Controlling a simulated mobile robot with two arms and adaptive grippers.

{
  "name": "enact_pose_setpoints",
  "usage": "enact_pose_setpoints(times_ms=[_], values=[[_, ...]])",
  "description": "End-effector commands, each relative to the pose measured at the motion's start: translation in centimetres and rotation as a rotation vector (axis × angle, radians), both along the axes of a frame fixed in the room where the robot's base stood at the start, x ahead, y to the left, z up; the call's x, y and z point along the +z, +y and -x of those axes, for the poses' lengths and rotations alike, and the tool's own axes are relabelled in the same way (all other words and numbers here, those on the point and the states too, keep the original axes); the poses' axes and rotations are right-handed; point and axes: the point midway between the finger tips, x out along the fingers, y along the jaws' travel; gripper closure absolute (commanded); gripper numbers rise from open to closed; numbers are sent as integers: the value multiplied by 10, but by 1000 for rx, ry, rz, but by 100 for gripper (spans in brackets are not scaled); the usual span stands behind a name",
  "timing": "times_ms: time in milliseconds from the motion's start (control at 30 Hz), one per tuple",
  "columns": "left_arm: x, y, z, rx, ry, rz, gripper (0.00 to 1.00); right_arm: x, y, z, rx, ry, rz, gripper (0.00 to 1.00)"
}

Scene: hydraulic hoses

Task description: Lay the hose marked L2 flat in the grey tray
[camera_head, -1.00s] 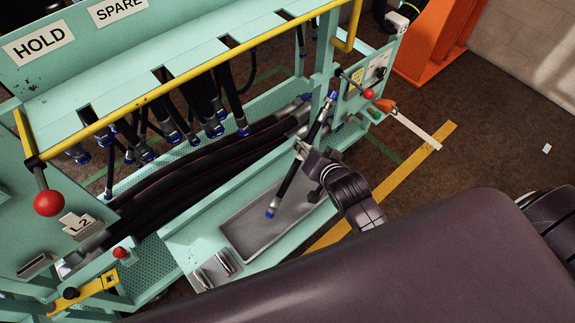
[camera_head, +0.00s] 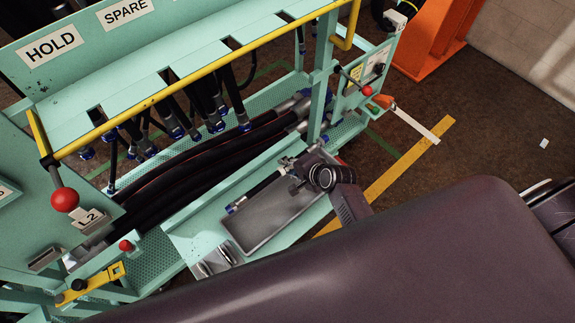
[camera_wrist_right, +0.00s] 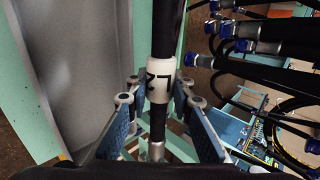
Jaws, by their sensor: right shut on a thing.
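The hose (camera_head: 259,188) is short and black with blue-capped ends. In the wrist view its white band (camera_wrist_right: 160,80) carries a black mark that reads as L2 turned over. My right gripper (camera_head: 292,178) is shut on the hose around this band, with a finger on each side. The grey tray (camera_head: 262,233) is shallow and empty in its visible part. The hose runs along the tray's far long edge, and the wrist view shows the tray (camera_wrist_right: 85,60) to the left of it. I cannot tell whether the hose touches the rim. My left gripper is out of view.
A green rack with a yellow rail (camera_head: 205,85) stands behind the tray, with several capped hoses hanging from it. Thick black hoses (camera_head: 190,175) lie in a trough beside the tray.

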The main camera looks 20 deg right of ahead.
Motion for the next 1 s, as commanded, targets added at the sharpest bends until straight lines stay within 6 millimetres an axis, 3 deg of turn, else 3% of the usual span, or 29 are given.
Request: enact_pose_setpoints(times_ms=[67,1000], values=[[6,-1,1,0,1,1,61,4,-1,-1,-1,-3,-1,100],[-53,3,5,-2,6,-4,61,-73,-1,-1,-1,-4,-1,100]])
